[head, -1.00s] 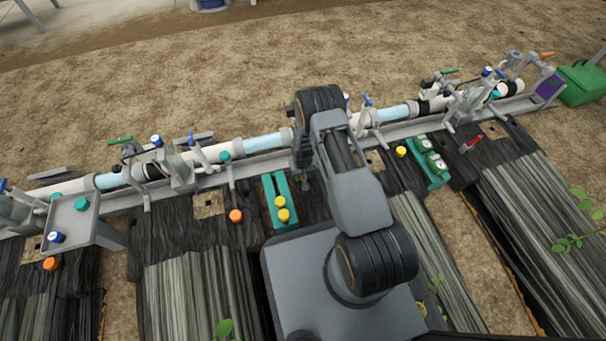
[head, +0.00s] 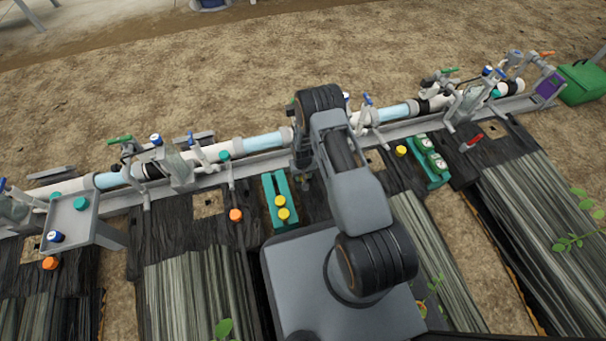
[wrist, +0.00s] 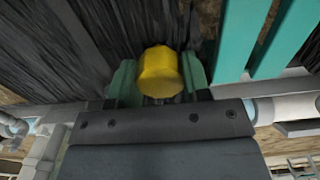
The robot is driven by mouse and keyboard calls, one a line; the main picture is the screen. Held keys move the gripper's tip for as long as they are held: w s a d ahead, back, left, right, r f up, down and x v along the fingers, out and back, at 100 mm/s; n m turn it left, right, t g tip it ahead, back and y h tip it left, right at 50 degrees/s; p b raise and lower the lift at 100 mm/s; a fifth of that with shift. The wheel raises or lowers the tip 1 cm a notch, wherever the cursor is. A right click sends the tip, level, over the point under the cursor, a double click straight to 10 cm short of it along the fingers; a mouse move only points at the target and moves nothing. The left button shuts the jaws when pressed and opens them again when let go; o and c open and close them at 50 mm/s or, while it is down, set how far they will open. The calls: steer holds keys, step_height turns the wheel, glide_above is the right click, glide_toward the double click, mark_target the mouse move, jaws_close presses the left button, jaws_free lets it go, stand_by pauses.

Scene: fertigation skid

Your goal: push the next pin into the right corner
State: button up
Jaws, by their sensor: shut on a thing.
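A pin with a yellow head (wrist: 160,72) is between the green fingers of my gripper (wrist: 157,88), which is shut on it. Its shaft is hidden below the head. In the head view my gripper (head: 304,172) is mostly covered by my arm, just right of the green rack (head: 269,190). Two yellow heads (head: 282,208) stand in that rack; the rack also shows in the wrist view (wrist: 236,40). Another yellow head (head: 400,151) is on the black sheet to the right. Where my pin's tip is, and whether it touches the sheet, cannot be told.
A pipe line with valves (head: 262,143) on a grey rail runs behind the sheets. An orange cap (head: 236,215) lies left of the rack. A green holder with gauges (head: 432,165) is at the right. A grey tray (head: 72,222) stands at the left.

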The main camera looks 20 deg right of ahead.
steer(key=shift+f, duration=0.35)
steer(key=shift+f, duration=0.1)
steer(key=o, duration=1)
steer(key=shift+r+p, duration=2.7)
steer(key=shift+r, duration=1.35)
